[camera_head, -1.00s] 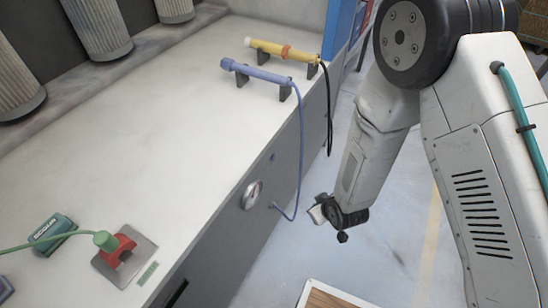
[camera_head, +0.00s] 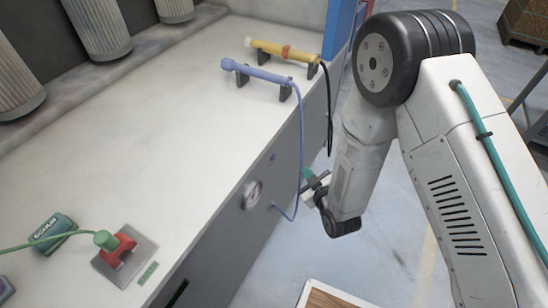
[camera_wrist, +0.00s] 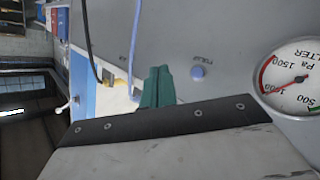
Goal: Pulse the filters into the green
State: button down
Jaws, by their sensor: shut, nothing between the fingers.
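A round white filter gauge (camera_head: 253,194) is on the grey front panel. A small blue button (camera_head: 273,156) sits right of and above the gauge. In the wrist view the button (camera_wrist: 198,73) has a label above it that seems to read PULSE. My gripper (camera_head: 309,174), with teal fingers, is shut and empty, to the right of the button. In the wrist view the fingers (camera_wrist: 158,82) appear beside the button, not over it.
Pleated filters (camera_head: 98,25) hang over the bench (camera_head: 150,110). A blue wand (camera_head: 255,76) and a yellow wand (camera_head: 282,50) rest on black stands. The blue wand's hose hangs past the panel near my gripper. A red switch (camera_head: 118,250) sits in front.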

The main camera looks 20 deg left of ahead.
jog(key=a, duration=0.8)
jog(key=shift+w+a, duration=0.35)
dwell(1.8)
jog(key=shift+a, duration=0.4)
jog(key=shift+a, duration=0.4)
dwell(0.4)
jog(key=shift+d, duration=0.8)
jog(key=shift+s+d, duration=0.2)
jog(key=shift+d, duration=2.3)
